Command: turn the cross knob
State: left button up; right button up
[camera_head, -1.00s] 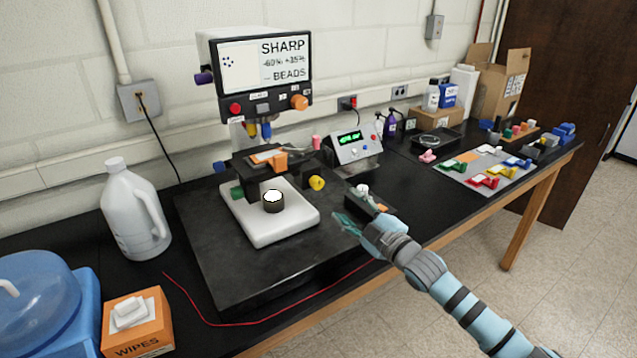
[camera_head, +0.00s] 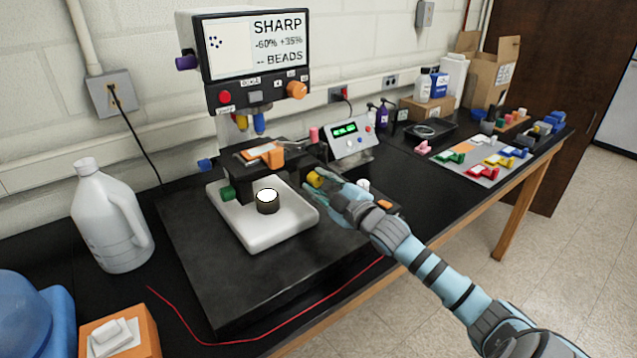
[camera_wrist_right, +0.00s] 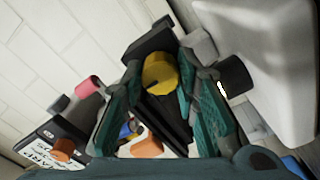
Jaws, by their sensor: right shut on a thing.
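A yellow knob (camera_head: 315,180) sticks out at the right side of the black-armed instrument, beside the white base plate (camera_head: 292,222). A cross shape on it cannot be made out. My right gripper (camera_head: 322,187) is at this knob, its arm coming from the lower right. In the right wrist view the yellow knob (camera_wrist_right: 159,74) sits between the teal fingertips of my right gripper (camera_wrist_right: 160,82), which is shut on it. A green knob (camera_head: 229,193) is on the opposite side of the instrument. My left gripper is not in view.
A dark round piece (camera_head: 267,204) with a bright top stands on the white plate. The monitor (camera_head: 255,62) hangs above. A meter with a green display (camera_head: 348,137) stands behind my gripper. A white jug (camera_head: 112,218) is at the left. A red wire (camera_head: 262,341) lies along the front.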

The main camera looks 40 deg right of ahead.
grip_shut()
jog(key=shift+r, duration=0.1)
jog(key=shift+n, duration=0.3)
jog(key=shift+n+b, duration=0.6)
jog(key=shift+n, duration=0.2)
jog(key=n+b, duration=0.1)
jog(key=n, duration=0.3)
jog(key=n+b, duration=0.1)
jog(key=n, duration=0.3)
jog(key=shift+n, duration=0.4)
jog(key=shift+r+n, duration=0.1)
jog(key=shift+n, duration=1.8)
